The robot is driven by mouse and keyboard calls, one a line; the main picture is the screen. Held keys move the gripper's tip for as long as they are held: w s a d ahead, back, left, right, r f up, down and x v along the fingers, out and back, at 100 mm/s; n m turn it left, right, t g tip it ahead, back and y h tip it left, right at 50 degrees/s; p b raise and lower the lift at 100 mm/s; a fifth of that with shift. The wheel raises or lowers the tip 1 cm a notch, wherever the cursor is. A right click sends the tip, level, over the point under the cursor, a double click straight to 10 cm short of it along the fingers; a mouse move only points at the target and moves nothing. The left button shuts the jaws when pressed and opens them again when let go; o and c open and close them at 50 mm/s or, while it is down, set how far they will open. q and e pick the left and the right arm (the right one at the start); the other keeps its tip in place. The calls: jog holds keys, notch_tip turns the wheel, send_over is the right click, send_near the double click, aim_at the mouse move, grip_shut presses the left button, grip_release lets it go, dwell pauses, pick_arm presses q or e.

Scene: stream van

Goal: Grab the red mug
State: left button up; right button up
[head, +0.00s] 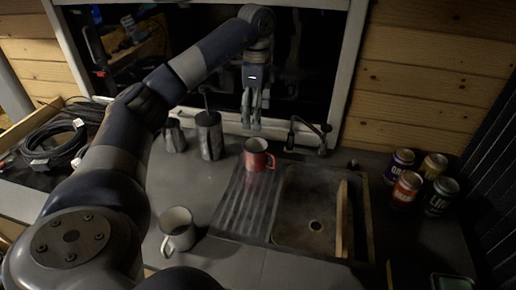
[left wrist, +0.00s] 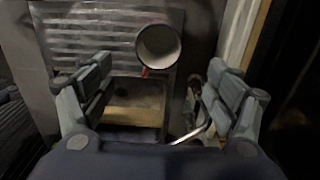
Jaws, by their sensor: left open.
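The red mug (head: 257,155) stands upright on the ribbed drainboard left of the sink in the head view. In the left wrist view the red mug (left wrist: 158,47) is seen from above, with its white inside, dark red rim and handle showing. It lies ahead of the fingers, between their lines but beyond the tips. My left gripper (head: 251,122) hangs above and behind the mug, fingers pointing down, and looks apart from it. In the left wrist view its two fingers (left wrist: 160,85) are spread with nothing between them. My right gripper is not in view.
A sink (head: 312,215) with a wooden board (head: 342,220) and a faucet (head: 308,128) lie right of the mug. A white mug (head: 177,230) stands front left. Metal pitchers (head: 208,137) stand at back left. Several cans (head: 405,190) stand far right. The window frame (head: 340,80) is behind.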

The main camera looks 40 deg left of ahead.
pick_arm(q)
jog(key=b, duration=0.4)
send_near(258, 150)
jog(key=s+d, duration=0.2)
jog(key=f, duration=0.3)
jog(key=f+p, duration=0.1)
jog(key=shift+s+a+f, duration=0.15)
jog(key=shift+s, duration=0.1)
jog(key=f+p, duration=0.1)
jog(key=f, duration=0.3)
jog(key=shift+d+f+p, duration=0.2)
jog(key=shift+f+p, duration=0.15)
jog(key=shift+f, duration=0.4)
jog(key=c, duration=1.4)
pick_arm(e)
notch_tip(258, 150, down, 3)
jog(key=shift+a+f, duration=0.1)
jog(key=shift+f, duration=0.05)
pick_arm(q)
jog(key=shift+r, duration=0.15)
